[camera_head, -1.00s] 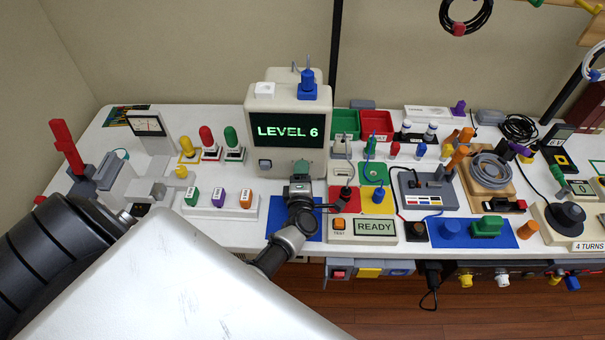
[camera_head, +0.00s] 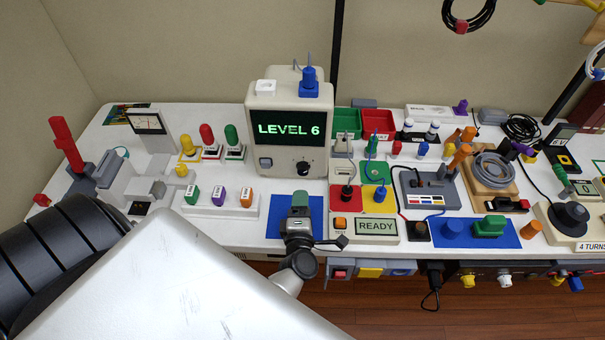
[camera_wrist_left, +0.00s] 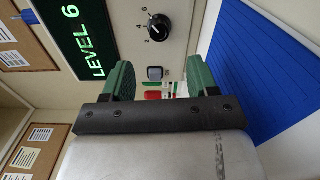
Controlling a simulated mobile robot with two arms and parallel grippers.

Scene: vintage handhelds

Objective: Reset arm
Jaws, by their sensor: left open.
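My left gripper (camera_head: 300,197) is in front of the beige monitor, above the blue mat (camera_head: 275,222) at the bench's front. Its green fingers stand apart with nothing between them, as the left wrist view (camera_wrist_left: 160,82) also shows. The beige monitor (camera_head: 258,100) has a screen (camera_head: 289,129) reading "LEVEL 6". Below the screen is a black knob (camera_head: 303,168), clear of the gripper. The knob (camera_wrist_left: 159,27) shows in the left wrist view with the numbers 2, 4 and 6 around it. My right gripper is not in view.
A white block with green, purple and orange tags (camera_head: 218,207) stands left of the gripper. A "READY" display box (camera_head: 363,229) is to its right. Several coloured plugs and parts crowd the bench's right side. A red lever (camera_head: 66,146) stands at the left.

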